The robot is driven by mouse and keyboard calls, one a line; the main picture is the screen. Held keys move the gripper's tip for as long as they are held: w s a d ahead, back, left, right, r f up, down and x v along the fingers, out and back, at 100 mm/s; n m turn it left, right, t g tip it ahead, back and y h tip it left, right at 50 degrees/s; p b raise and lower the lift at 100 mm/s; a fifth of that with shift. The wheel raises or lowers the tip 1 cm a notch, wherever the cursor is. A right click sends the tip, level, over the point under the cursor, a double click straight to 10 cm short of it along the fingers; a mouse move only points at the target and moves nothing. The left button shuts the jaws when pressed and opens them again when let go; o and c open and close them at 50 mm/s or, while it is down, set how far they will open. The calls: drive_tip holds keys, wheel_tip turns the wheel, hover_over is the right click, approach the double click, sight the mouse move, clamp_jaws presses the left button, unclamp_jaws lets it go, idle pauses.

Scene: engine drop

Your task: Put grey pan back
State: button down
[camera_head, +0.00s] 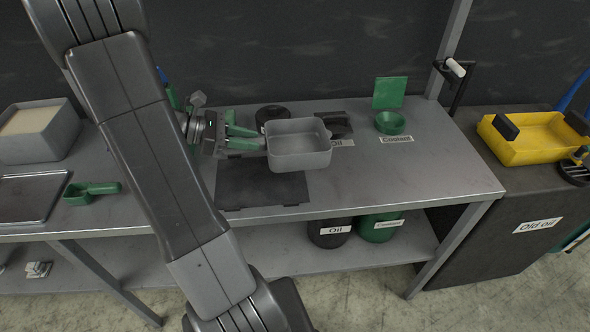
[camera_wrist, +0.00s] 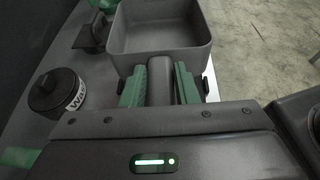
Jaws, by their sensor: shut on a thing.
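The grey pan (camera_head: 299,155) is a square, open-topped box with a handle on its left side. It looks empty and roughly level in the head view. My gripper (camera_head: 245,138) has green fingers shut on the pan's handle. In the wrist view the handle (camera_wrist: 161,80) runs between the two green fingers, and the pan (camera_wrist: 160,52) extends beyond them. The pan appears above the bench, partly over a dark square mat (camera_head: 262,188). I cannot tell its exact height.
A dark round container (camera_head: 271,115) stands behind the pan. A green funnel (camera_head: 390,122) sits behind the "Coolant" label at right. A green scoop (camera_head: 92,191) lies at left near a metal tray (camera_head: 30,197). A yellow bin (camera_head: 533,143) stands far right. The bench's right front is clear.

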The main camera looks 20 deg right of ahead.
drive_tip(key=shift+s, duration=0.15)
drive_tip(key=shift+f+p, duration=0.55)
drive_tip(key=shift+f, duration=4.25)
drive_tip(key=c, duration=1.1)
unclamp_jaws()
drive_tip(key=shift+f, duration=0.15)
drive_tip(key=shift+a, duration=0.3)
drive_tip(key=b+v, duration=0.2)
drive_tip(key=v, duration=0.9)
drive_tip(key=shift+a+b, duration=0.3)
drive_tip(key=shift+b, duration=0.1)
drive_tip(key=shift+d, duration=0.1)
